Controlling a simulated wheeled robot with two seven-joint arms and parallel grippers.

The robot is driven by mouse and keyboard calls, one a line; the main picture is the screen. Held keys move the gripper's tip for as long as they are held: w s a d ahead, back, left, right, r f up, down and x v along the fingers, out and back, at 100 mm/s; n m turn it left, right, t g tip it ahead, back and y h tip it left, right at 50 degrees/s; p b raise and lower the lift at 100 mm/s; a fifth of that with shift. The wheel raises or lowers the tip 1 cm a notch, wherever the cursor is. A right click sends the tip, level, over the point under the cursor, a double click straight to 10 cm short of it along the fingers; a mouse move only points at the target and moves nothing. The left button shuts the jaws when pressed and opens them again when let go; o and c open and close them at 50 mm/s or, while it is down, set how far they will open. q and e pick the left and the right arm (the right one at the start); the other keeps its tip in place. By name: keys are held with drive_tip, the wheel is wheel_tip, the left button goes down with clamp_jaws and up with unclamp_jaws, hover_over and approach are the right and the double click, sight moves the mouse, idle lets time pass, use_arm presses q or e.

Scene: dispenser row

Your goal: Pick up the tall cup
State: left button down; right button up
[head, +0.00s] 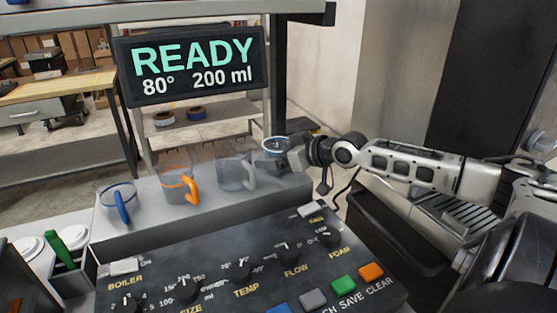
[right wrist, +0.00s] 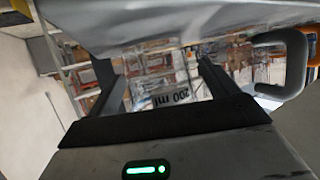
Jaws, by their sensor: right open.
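Several clear cups stand in a row on the grey ledge. In the head view, a blue-handled cup (head: 120,198) is at the left, then an orange-handled cup (head: 176,186) and a grey-handled cup (head: 232,174). At the right end is a clear cup with a bluish rim (head: 276,146), mostly hidden low down. I cannot tell for sure which is the tall cup. My right gripper (head: 290,158) is open at the right-end cup. In the right wrist view, clear glass shows between the open fingers (right wrist: 165,85), with upside-down "200 ml" lettering. Contact is unclear. My left gripper is not in view.
A control panel (head: 225,258) with knobs and coloured buttons lies in front of the ledge (head: 140,233). A display (head: 192,66) reading READY, 80°, 200 ml hangs behind the cups. A grey cup handle (right wrist: 285,62) shows close to my right gripper.

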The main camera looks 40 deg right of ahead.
drive_tip(key=c, duration=1.1)
drive_tip(key=shift+o, duration=0.2)
drive_tip(key=shift+r, duration=0.1)
